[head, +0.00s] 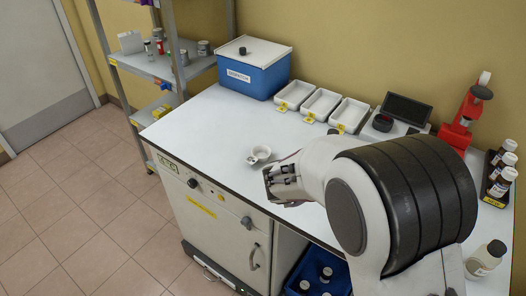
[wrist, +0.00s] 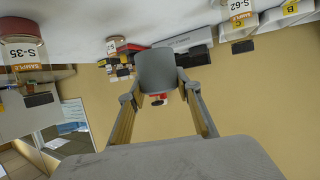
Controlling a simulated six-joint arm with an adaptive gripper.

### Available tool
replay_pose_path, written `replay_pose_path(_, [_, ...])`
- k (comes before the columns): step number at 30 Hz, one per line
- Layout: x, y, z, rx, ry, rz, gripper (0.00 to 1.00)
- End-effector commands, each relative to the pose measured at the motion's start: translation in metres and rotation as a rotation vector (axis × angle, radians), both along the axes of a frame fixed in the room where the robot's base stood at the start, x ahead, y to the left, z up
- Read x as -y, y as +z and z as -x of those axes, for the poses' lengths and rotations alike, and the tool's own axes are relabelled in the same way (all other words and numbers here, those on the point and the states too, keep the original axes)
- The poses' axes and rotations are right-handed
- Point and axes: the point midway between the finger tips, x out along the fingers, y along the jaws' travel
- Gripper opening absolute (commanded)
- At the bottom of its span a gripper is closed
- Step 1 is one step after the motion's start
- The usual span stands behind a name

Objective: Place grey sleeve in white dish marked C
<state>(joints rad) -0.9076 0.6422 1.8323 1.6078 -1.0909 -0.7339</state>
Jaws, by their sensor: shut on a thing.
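My gripper (head: 272,184) is above the front part of the white bench. In the wrist view its fingers (wrist: 160,88) are shut on the grey sleeve (wrist: 157,66), a plain grey cylinder held between the tips. In the head view I cannot make out the sleeve at the gripper. Three white dishes stand in a row at the back of the bench: left (head: 294,95), middle (head: 320,104) and right (head: 350,115). Each has a yellow tag too small to read in the head view. A tag marked B (wrist: 290,9) shows at top right in the wrist view.
A blue box (head: 262,77) with a white lid is left of the dishes. A dark-screened device (head: 402,112) and a red stand (head: 461,125) are right. The bench's left part is clear.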

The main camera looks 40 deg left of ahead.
Motion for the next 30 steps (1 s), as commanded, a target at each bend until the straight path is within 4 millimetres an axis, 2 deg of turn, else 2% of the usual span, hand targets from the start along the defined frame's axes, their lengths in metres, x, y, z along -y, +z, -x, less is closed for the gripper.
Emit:
replay_pose_path(1, [-0.018, -0.001, -0.002, 0.002, 0.033, -0.001, 0.25])
replay_pose_path(11, [-0.131, 0.003, -0.008, 0.001, 0.273, -0.001, 0.25])
replay_pose_path(21, [-0.244, 0.024, -0.004, 0.003, 0.556, -0.002, 0.25])
replay_pose_path(25, [-0.277, 0.036, -0.003, 0.002, 0.658, -0.002, 0.25])
replay_pose_path(30, [-0.297, 0.043, 0.001, 0.0, 0.745, 0.001, 0.25])
